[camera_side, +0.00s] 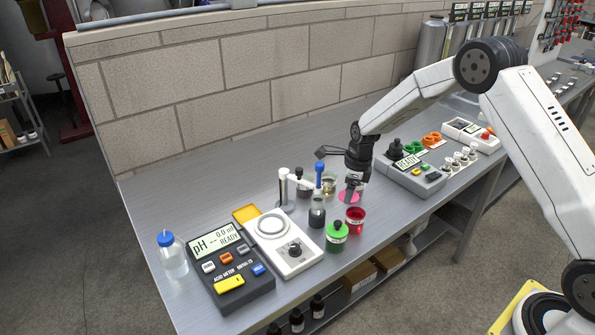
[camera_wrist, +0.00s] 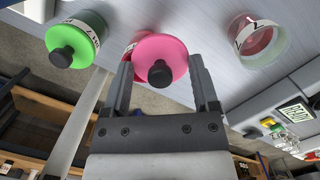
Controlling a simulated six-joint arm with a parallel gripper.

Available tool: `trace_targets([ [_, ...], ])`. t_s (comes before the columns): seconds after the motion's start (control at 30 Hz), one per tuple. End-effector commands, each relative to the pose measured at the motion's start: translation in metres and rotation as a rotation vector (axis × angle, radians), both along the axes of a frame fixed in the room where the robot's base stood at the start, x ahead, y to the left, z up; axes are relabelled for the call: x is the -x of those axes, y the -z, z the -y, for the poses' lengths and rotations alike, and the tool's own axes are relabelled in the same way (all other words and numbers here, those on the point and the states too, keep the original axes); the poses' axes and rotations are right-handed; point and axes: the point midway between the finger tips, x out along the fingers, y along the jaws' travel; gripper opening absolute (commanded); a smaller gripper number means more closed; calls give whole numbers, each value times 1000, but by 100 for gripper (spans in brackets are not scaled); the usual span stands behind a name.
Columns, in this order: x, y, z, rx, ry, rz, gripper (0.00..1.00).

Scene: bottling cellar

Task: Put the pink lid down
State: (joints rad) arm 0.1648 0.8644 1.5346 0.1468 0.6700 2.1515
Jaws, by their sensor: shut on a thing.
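The pink lid (camera_wrist: 160,50) is a round disc with a black knob (camera_wrist: 160,73). My gripper (camera_wrist: 161,67) is shut on it, with a finger on either side. In the side view the lid (camera_side: 348,197) shows under my gripper (camera_side: 352,188). I cannot tell whether it touches the bench. A red jar (camera_side: 355,222) stands just in front of the lid. In the wrist view a red edge shows behind the lid's left side. A green jar (camera_side: 336,237) with a black knob stands left of the red one. It also shows in the wrist view (camera_wrist: 75,40).
A clear jar (camera_wrist: 262,42) with a reddish inside stands right of my gripper in the wrist view. The pH meter (camera_side: 230,270), a white stirrer plate (camera_side: 290,255) and a bottle with a blue stopper (camera_side: 317,215) stand to the left. A grey READY unit (camera_side: 425,182) is to the right.

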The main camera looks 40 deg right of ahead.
Motion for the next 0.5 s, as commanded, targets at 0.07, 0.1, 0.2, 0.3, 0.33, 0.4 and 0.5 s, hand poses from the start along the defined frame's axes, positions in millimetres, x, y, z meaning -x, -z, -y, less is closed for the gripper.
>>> trace_targets([
  [0.07,-7,10,0,0,0,-1,22],
  [0.1,-10,14,1,0,0,-3,22],
  [0.2,-19,24,2,0,0,-1,22],
  [0.3,-26,34,3,0,0,0,22],
  [0.33,-28,36,3,0,0,-1,22],
  [0.4,-33,40,3,0,0,0,22],
  [0.5,-36,45,4,0,0,0,22],
])
